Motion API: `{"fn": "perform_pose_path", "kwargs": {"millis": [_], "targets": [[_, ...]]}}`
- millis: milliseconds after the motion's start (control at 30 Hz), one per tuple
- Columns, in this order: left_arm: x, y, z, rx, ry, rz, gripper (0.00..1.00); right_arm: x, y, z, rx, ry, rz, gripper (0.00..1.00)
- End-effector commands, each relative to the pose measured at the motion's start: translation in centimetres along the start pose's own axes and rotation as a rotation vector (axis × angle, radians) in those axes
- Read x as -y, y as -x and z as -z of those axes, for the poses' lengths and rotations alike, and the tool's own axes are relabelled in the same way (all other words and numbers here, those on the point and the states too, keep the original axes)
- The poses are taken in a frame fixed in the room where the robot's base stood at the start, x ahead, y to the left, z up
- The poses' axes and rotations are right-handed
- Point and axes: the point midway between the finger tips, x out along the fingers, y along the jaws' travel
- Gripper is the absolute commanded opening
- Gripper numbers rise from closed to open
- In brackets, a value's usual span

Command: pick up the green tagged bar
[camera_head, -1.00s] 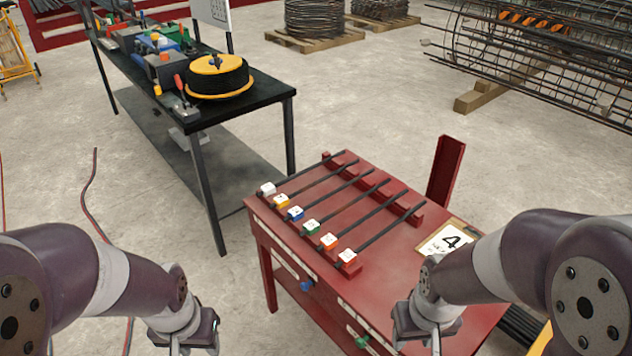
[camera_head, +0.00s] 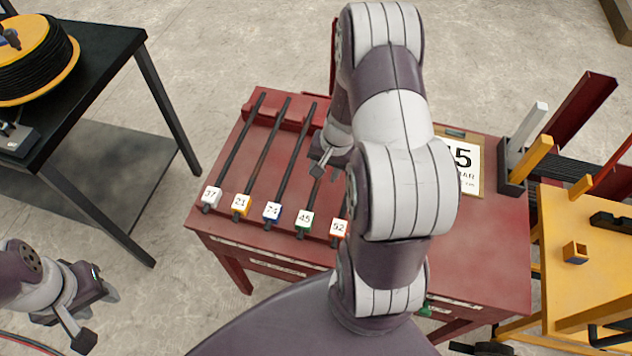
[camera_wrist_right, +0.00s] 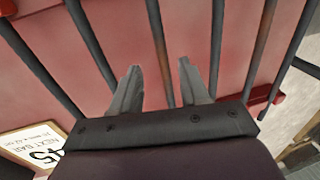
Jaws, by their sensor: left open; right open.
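My right gripper (camera_head: 324,160) is over the bars, partly hidden by my arm. In the right wrist view the right gripper (camera_wrist_right: 158,72) is open, with one bar (camera_wrist_right: 158,45) running between its fingers. By its place in the row this appears to be the green tagged bar; no tag shows there. The fingers do not grip it. My left gripper (camera_head: 97,315) is open and empty, left of the table.
A card (camera_head: 462,168) reading 45 lies right of my arm. A black table (camera_head: 110,75) stands left, a yellow table (camera_head: 590,235) right.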

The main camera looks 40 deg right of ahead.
Motion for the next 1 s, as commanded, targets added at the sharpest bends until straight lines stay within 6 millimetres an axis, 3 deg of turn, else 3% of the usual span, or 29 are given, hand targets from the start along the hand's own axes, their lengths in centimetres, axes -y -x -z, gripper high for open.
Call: {"fn": "perform_pose_path", "kwargs": {"millis": [200,467,600,1000], "targets": [[0.0,-0.4,0.0,0.000,0.000,0.000,0.43,0.4,-3.9,0.2,0.002,0.001,-0.001,0.45],[0.0,-0.3,0.0,0.000,0.000,0.000,0.43,0.4,-4.3,0.2,0.000,0.002,-0.001,0.45],[0.0,-0.3,0.0,0.000,0.000,0.000,0.43,0.5,-4.3,0.2,0.001,0.002,-0.001,0.03],[0.0,-0.4,0.0,0.000,0.000,0.000,0.43,0.4,-4.3,0.2,0.001,0.002,-0.001,0.00]]}}
